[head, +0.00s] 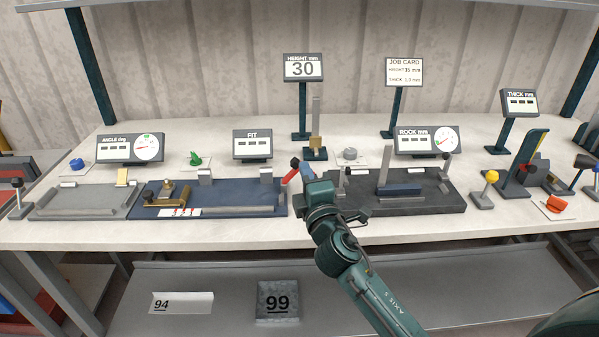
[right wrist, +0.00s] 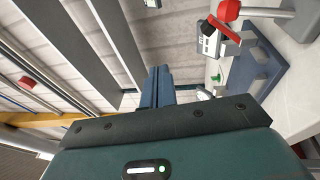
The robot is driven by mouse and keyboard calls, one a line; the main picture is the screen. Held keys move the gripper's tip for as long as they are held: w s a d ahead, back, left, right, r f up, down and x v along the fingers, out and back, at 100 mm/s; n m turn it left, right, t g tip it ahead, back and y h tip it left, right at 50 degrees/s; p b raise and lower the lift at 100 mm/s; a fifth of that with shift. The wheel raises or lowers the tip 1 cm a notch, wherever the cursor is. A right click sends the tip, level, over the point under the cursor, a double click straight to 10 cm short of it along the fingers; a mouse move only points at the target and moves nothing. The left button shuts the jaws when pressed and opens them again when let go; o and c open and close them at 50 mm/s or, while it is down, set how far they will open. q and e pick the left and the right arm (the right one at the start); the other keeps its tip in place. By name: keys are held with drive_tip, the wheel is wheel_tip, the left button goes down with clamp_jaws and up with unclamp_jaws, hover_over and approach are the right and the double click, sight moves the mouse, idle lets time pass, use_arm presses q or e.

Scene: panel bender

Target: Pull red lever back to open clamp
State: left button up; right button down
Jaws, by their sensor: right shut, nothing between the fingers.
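The red lever (head: 290,176) stands near the middle of the bench, between the blue fixture plate (head: 232,211) and the dark grey fixture plate (head: 420,208). A dark knob shows just above it. My right gripper (head: 307,173) is just right of the lever; its fingers are small and partly hidden by my own wrist. In the right wrist view, the fingers (right wrist: 157,88) are together and empty. A red knob (right wrist: 229,10) and a red bar (right wrist: 224,30) show there at upper right, apart from the fingertips. I cannot tell whether the gripper touches the lever in the head view.
A height display (head: 303,67) reading 30 stands behind the gripper, with a job card (head: 404,71) to its right. A yellow-knobbed lever (head: 491,177) and an orange-red knob (head: 556,204) stand at right. A green knob (head: 196,159) is at left.

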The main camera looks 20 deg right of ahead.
drive_tip(key=s+r, duration=0.2)
drive_tip(key=s, duration=0.1)
drive_tip(key=shift+r, duration=0.3)
drive_tip(key=shift+a, duration=0.1)
drive_tip(key=s+a+f+m+g+y, duration=0.1)
drive_tip(key=s+f+m+g, duration=0.3)
drive_tip(key=f, duration=0.6)
drive_tip(key=s+a+f+m+g+y, duration=0.1)
drive_tip(key=s+f+m+g+y, duration=0.15)
drive_tip(key=s+f, duration=0.6)
drive_tip(key=s+a+f+m+g, duration=0.2)
drive_tip(key=s+f+m+g, duration=0.1)
drive_tip(key=s+f+m, duration=0.5)
drive_tip(key=s+f, duration=0.3)
drive_tip(key=s, duration=0.1)
drive_tip(key=shift+s+a+f+y, duration=0.15)
drive_tip(key=shift+a+f+y, duration=0.05)
drive_tip(key=shift+f+y, duration=0.15)
drive_tip(key=shift+m, duration=0.25)
